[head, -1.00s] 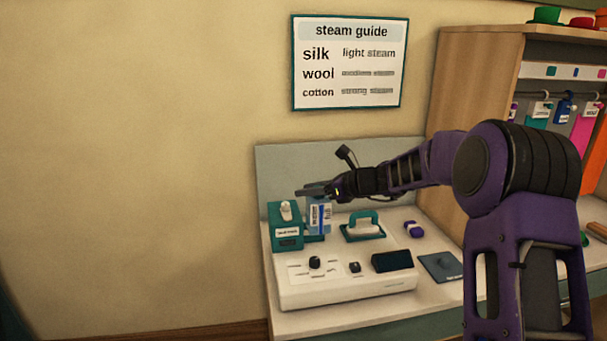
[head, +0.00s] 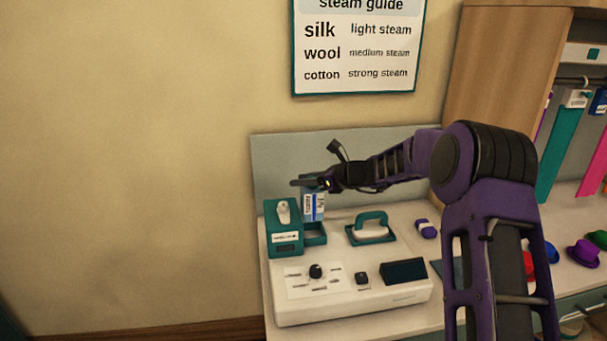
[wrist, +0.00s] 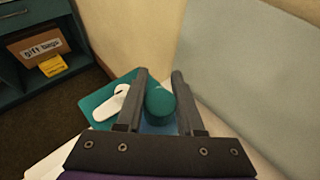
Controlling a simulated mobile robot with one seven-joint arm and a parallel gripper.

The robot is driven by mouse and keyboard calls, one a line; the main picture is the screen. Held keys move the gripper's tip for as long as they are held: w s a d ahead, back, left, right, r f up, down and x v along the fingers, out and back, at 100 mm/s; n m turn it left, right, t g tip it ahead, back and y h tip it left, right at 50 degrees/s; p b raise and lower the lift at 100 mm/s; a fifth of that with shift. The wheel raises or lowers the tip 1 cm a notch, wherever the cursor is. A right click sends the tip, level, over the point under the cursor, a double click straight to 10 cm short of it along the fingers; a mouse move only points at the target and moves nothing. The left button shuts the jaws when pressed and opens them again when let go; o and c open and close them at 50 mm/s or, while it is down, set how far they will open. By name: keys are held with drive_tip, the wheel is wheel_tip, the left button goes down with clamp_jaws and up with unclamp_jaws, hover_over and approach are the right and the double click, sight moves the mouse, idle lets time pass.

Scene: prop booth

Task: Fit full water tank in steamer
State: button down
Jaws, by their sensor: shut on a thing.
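My gripper (head: 310,183) is shut on the water tank (head: 313,207), a blue tank with a white label. In the wrist view my gripper's fingers (wrist: 161,88) stand either side of its round teal cap (wrist: 160,104). The tank is upright. Its lower end shows at the top of a teal open frame (head: 315,237) on the steamer; I cannot tell whether it touches. The steamer (head: 350,308) has a white body with a black dial. A teal box (head: 284,242) with a white handle-like top stands just left of the tank.
A teal-handled iron (head: 370,228) rests on the steamer right of the tank. A purple and white item (head: 427,229) lies further right. A grey back panel (head: 270,165) stands behind. Several hats, including a purple one (head: 583,252), are at the right. The steam guide sign (head: 360,45) hangs above.

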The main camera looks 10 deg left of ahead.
drive_tip(key=shift+f+b, duration=1.15)
drive_tip(key=shift+f, duration=1.15)
drive_tip(key=shift+f+b, duration=0.5)
drive_tip(key=shift+f, duration=0.2)
drive_tip(key=shift+f, duration=0.3)
drive_tip(key=shift+f+b, duration=0.15)
drive_tip(key=shift+b, duration=0.15)
drive_tip(key=shift+f, duration=0.25)
